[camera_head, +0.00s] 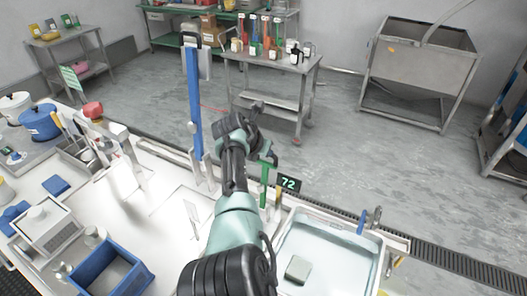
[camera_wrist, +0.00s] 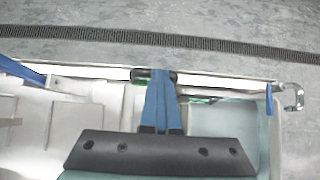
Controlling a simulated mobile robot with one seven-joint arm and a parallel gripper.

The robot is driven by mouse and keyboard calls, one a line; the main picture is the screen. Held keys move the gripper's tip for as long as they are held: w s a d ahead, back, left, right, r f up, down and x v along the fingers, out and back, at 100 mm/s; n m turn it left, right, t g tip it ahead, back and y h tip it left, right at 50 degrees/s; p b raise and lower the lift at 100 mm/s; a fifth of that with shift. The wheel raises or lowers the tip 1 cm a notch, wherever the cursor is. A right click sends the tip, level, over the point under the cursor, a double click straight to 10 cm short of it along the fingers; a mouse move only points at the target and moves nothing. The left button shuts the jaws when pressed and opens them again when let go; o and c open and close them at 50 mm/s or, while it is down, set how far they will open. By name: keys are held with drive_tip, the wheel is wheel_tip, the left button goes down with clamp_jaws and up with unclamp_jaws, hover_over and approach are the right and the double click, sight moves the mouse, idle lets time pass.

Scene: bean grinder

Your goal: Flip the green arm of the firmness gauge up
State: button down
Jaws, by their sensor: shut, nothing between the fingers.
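The firmness gauge appears to be the upright green part (camera_head: 264,183) with a dark display (camera_head: 289,184) reading 72, at the counter's far edge in the head view. A green piece (camera_head: 268,160) sticks out near its top, close to my wrist; whether it is the gauge's arm is hard to tell. In the wrist view my gripper's blue fingers (camera_wrist: 161,85) are together and empty, their tips over the counter's far rail. Bits of green (camera_wrist: 200,100) show beside and behind them. My fingers cannot be made out in the head view.
A basin (camera_head: 325,255) holding a small grey block (camera_head: 298,269) lies right of the gauge. A tall blue post (camera_head: 194,100) stands to the left. A blue bin (camera_head: 108,275) and pots crowd the left counter. Open floor lies beyond the counter.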

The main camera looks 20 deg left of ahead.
drive_tip(key=shift+w+d+r, duration=0.3)
drive_tip(key=shift+w+r, duration=0.1)
drive_tip(key=shift+r, duration=0.1)
drive_tip(key=s+f+p+v, duration=0.1)
drive_tip(key=v, duration=1.1)
drive_tip(key=shift+s+a+r, duration=0.25)
drive_tip(key=shift+a+r, duration=0.05)
drive_tip(key=shift+r, duration=0.05)
